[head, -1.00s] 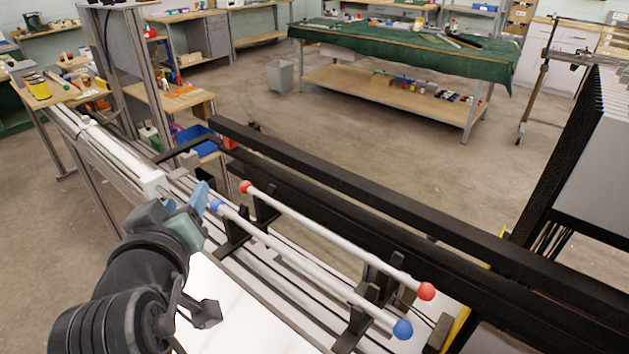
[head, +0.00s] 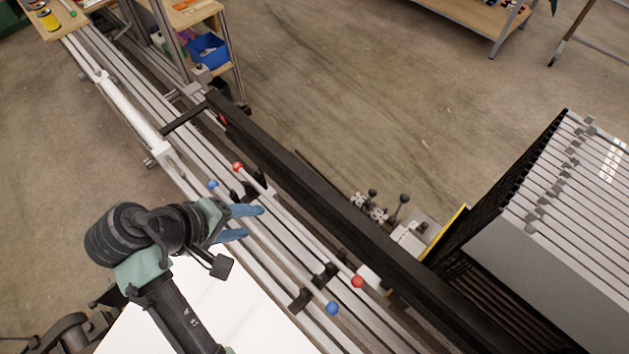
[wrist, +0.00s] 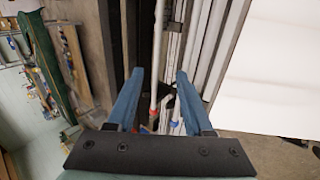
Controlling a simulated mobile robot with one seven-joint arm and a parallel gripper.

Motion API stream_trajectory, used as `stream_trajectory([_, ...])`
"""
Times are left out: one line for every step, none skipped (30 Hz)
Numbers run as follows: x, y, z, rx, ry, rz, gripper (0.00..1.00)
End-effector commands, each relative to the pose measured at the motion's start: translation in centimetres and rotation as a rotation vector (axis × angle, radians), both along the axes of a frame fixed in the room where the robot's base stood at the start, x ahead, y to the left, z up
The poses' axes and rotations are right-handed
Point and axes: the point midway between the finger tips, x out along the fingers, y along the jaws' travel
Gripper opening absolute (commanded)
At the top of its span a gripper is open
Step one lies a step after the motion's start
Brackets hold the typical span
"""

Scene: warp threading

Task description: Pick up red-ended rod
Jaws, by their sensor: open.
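The red-ended rod (head: 310,235) is white with a red ball at each end. It rests on black holders (head: 325,275) above the rails, beside the dark beam. A similar blue-ended rod (head: 290,264) lies parallel, on the nearer side. My gripper (head: 256,221) is open, its blue fingers reaching over the rods and hiding part of the blue-ended one. In the wrist view, my gripper (wrist: 160,80) shows a white rod (wrist: 157,60) in the gap between its fingers, with a red end low down. I cannot tell the height left between fingers and rod.
A long black beam (head: 320,195) runs just behind the rods. Grey slatted panels (head: 560,220) stand at the right. A white panel (head: 215,310) lies below my arm. A blue bin (head: 208,52) is on a shelf at the back.

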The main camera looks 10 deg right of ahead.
Motion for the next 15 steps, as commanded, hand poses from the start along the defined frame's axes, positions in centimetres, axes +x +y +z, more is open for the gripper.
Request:
stream_trajectory([-0.2,0.0,0.2,-0.008,0.011,0.002,0.52])
stream_trajectory([-0.3,-0.1,0.1,-0.010,0.014,0.001,0.52])
stream_trajectory([-0.2,-0.2,-0.1,-0.013,0.017,0.001,0.52])
stream_trajectory([-0.2,-0.4,-0.4,-0.013,0.018,0.001,0.52])
stream_trajectory([0.0,-0.6,-0.8,-0.015,0.020,0.001,0.52])
stream_trajectory([0.2,-0.9,-1.3,-0.014,0.020,0.000,0.52])
stream_trajectory([0.3,-1.2,-1.8,-0.014,0.021,-0.001,0.52])
stream_trajectory([0.5,-1.5,-2.3,-0.013,0.021,-0.002,0.52])
stream_trajectory([0.8,-1.9,-2.9,-0.014,0.021,-0.002,0.52])
stream_trajectory([1.1,-2.2,-3.4,-0.013,0.019,-0.002,0.52])
stream_trajectory([1.2,-2.5,-3.9,-0.012,0.021,-0.002,0.52])
stream_trajectory([1.5,-2.8,-4.4,-0.012,0.019,-0.001,0.52])
stream_trajectory([1.7,-3.0,-4.8,-0.012,0.018,-0.001,0.52])
stream_trajectory([1.8,-3.1,-5.1,-0.012,0.018,-0.001,0.52])
stream_trajectory([2.0,-3.4,-5.5,-0.012,0.017,0.000,0.52])
